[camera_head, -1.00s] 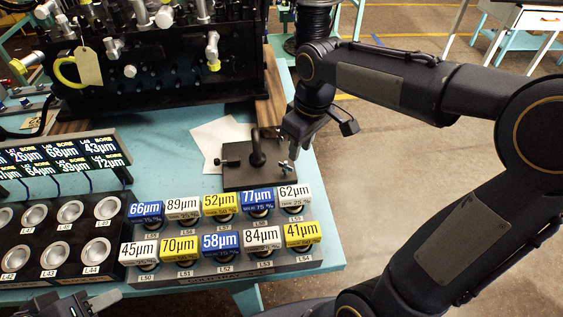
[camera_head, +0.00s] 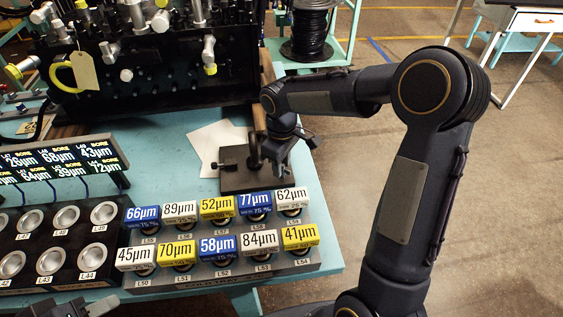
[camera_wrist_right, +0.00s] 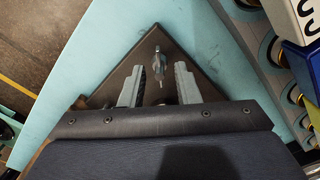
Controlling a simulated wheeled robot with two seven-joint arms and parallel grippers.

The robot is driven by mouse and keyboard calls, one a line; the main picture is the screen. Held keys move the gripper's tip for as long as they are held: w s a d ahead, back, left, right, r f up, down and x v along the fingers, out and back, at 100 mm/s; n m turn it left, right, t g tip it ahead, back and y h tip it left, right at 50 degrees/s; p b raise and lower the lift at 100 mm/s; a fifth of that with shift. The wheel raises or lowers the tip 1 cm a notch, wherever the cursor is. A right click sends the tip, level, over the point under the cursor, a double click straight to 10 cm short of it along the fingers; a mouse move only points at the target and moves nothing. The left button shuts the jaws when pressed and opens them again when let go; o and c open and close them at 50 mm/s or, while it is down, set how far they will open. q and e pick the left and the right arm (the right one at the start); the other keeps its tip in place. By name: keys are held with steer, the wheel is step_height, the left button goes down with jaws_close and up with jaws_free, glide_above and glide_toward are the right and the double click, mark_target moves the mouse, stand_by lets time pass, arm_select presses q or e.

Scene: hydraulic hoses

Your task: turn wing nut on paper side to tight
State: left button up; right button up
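A dark square fixture plate (camera_head: 245,184) lies on the teal table with a black upright post (camera_head: 254,150) on it. A black screw piece (camera_head: 228,166) sticks out at its left, beside the white paper (camera_head: 213,142). My right gripper (camera_head: 277,164) is over the plate's right side. In the right wrist view, its grey fingers (camera_wrist_right: 158,84) are apart and empty. A metal wing nut (camera_wrist_right: 158,58) shows just beyond the fingertips, between their lines. In the head view it is mostly hidden by the gripper. Part of my left gripper (camera_head: 82,309) shows at the bottom left edge.
Several labelled sample blocks (camera_head: 217,244) stand in a rack just in front of the plate. A dark hydraulic manifold (camera_head: 150,75) with fittings stands behind left. A lit display (camera_head: 60,165) is at the left. A black hose spool (camera_head: 307,35) is behind the table.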

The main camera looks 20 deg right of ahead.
steer(key=shift+f, duration=0.1)
jaws_close()
